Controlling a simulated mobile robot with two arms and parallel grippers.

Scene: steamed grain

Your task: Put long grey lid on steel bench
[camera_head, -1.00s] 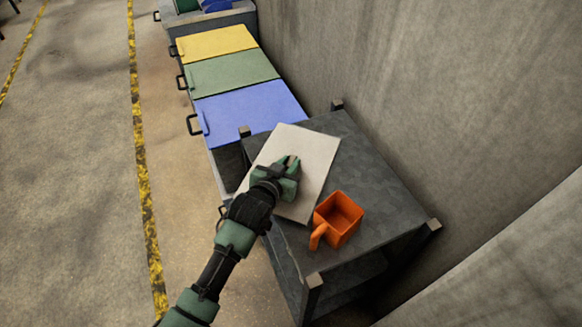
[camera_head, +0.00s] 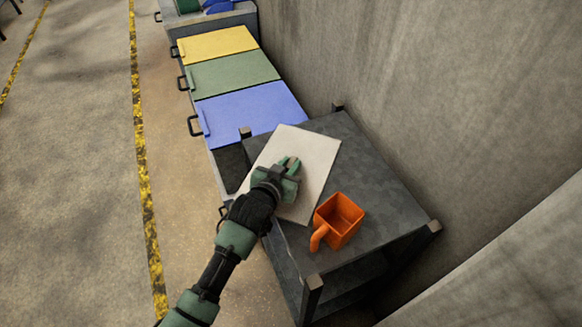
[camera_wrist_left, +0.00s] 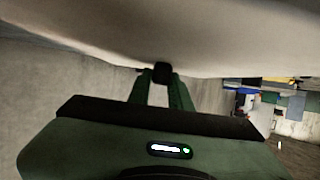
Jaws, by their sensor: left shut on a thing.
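The long grey lid (camera_head: 312,155) is a pale flat rectangle over the back left part of the dark steel bench (camera_head: 375,190) in the head view. Whether it rests fully on the bench top or is held just above it, I cannot tell. My left gripper (camera_head: 290,166) is over the lid's middle, shut on it. In the left wrist view, the fingers (camera_wrist_left: 162,80) meet at a small dark knob under the lid's broad pale surface (camera_wrist_left: 180,30). My right gripper is not in view.
An orange square mug (camera_head: 338,220) stands on the bench in front of the lid. Blue (camera_head: 250,112), green (camera_head: 232,74) and yellow (camera_head: 216,42) lidded bins line up behind the bench. A concrete wall (camera_head: 420,80) runs along the right. Open floor lies left.

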